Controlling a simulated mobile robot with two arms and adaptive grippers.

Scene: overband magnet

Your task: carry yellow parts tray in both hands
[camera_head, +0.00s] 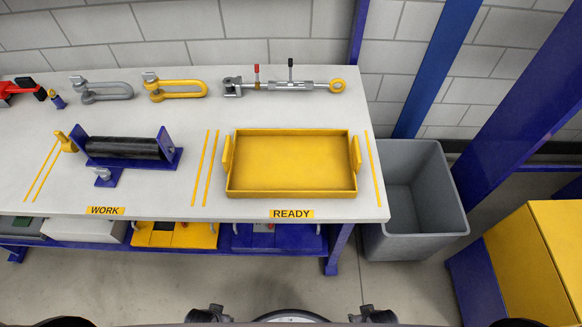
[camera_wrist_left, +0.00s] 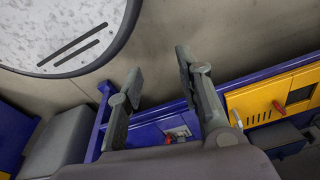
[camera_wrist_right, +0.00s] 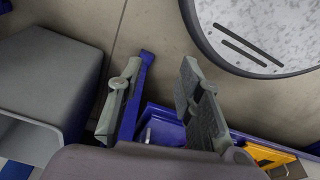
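The yellow parts tray (camera_head: 290,165) is empty and sits flat on the white workbench above the READY label, with an upright handle at its left and right ends. My left gripper (camera_head: 208,314) shows only partly at the bottom edge of the head view, apart from the tray. In the left wrist view its fingers (camera_wrist_left: 158,75) are spread with nothing between them. My right gripper (camera_head: 372,315) is also at the bottom edge of the head view, apart from the tray. In the right wrist view its fingers (camera_wrist_right: 160,85) are spread and empty.
The white workbench (camera_head: 150,205) also bears a roller on a blue bracket (camera_head: 125,148), shackles (camera_head: 175,90) and a turnbuckle (camera_head: 290,86). A grey bin (camera_head: 415,240) stands right of the bench. A yellow and blue cabinet (camera_head: 530,270) is at the right. The floor before the bench is clear.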

